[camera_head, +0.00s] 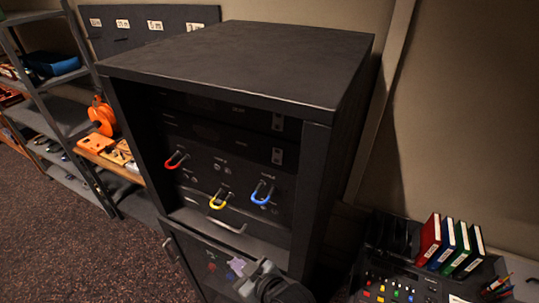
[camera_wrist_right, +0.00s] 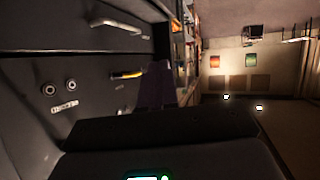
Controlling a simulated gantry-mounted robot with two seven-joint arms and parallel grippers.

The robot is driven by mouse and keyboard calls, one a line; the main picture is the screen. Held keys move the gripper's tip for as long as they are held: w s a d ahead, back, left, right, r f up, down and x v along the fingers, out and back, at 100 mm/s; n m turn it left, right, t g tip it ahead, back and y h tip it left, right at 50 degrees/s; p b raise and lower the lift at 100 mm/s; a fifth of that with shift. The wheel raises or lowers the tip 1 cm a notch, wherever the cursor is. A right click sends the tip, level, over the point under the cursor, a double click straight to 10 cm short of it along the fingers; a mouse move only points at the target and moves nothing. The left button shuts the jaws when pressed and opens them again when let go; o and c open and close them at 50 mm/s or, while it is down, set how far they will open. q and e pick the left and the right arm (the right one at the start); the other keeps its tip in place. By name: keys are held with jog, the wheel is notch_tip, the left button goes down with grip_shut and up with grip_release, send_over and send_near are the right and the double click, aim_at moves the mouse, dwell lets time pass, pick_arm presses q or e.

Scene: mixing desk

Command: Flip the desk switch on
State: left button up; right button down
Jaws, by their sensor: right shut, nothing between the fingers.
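The mixing desk (camera_head: 392,284) is cut off at the lower right in the head view, with small coloured buttons and knobs on its dark top. I cannot pick out which control is the desk switch, or its position. My right gripper (camera_head: 250,273) is at the bottom of the head view, in front of the lower part of the black rack cabinet (camera_head: 245,65) and left of the desk. It is shut and empty. In the right wrist view, dark shapes fill the lower middle and the desk does not show clearly. My left gripper is out of view.
The cabinet front carries red (camera_head: 176,162), yellow (camera_head: 217,203) and blue (camera_head: 262,195) looped handles, and a metal bar handle (camera_head: 230,226). Shelves (camera_head: 45,100) stand at left. Open floor (camera_head: 60,245) lies at lower left.

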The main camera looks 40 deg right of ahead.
aim_at(277, 124)
jog(key=w+d+r+m+t+h+b, duration=0.1)
jog(key=w+r+m+t+h+b, duration=0.1)
jog(key=w+r+t+h+b, duration=0.3)
jog(key=w+r+m+t+h+b, duration=0.1)
jog(key=w+r+t+h, duration=0.15)
jog(key=r, duration=0.55)
pick_arm(q)
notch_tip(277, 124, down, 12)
jog(key=b, duration=0.5)
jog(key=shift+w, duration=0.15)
pick_arm(e)
jog(key=s+d+r+m+g+h, duration=0.2)
jog(key=s+r+m+g+h, duration=0.5)
jog(key=h, duration=1)
jog(key=shift+s+d+r+m+g, duration=0.15)
jog(key=shift+s+r+m+g, duration=0.2)
jog(key=shift+r+m+g, duration=1.75)
jog(key=shift+f+m+t, duration=0.45)
jog(key=shift+m+t, duration=0.05)
jog(key=shift+t, duration=0.05)
